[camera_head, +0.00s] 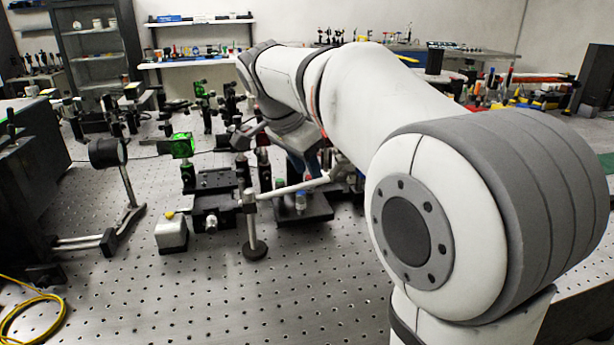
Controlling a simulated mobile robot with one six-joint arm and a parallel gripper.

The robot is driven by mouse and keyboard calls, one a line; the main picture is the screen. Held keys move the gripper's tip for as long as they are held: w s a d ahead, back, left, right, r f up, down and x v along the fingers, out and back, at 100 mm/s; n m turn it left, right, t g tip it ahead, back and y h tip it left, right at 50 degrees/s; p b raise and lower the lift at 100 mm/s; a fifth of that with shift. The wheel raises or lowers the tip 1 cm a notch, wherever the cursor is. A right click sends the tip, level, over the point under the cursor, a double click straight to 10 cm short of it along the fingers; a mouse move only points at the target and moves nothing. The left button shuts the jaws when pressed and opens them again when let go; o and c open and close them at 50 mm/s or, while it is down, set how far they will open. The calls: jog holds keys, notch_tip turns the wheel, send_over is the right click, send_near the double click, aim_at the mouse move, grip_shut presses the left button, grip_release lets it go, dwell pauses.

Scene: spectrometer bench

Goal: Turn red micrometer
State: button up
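My arm reaches from the right foreground over the bench, and its wrist bends down among the optical mounts near the middle. The end of my arm is small, dark and crowded by posts, so I cannot make out the gripper's fingers or whether they touch anything. I cannot pick out a red micrometer with certainty; the area below and behind my wrist is partly hidden by the arm. A dark stage assembly (212,203) stands just left of and in front of my wrist. A green-lit optic (182,145) stands behind it.
The perforated optical table (190,295) is clear at the front. A post (251,220) with a round base and a small pale box (172,235) stand in front of the stages. A dark round optic (107,152) on a stand is at left. A yellow cable (35,300) lies front left.

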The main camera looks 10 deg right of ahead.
jog(key=shift+w+d+f, duration=0.1)
jog(key=shift+d+f, duration=0.1)
jog(key=shift+f, duration=0.35)
grip_shut()
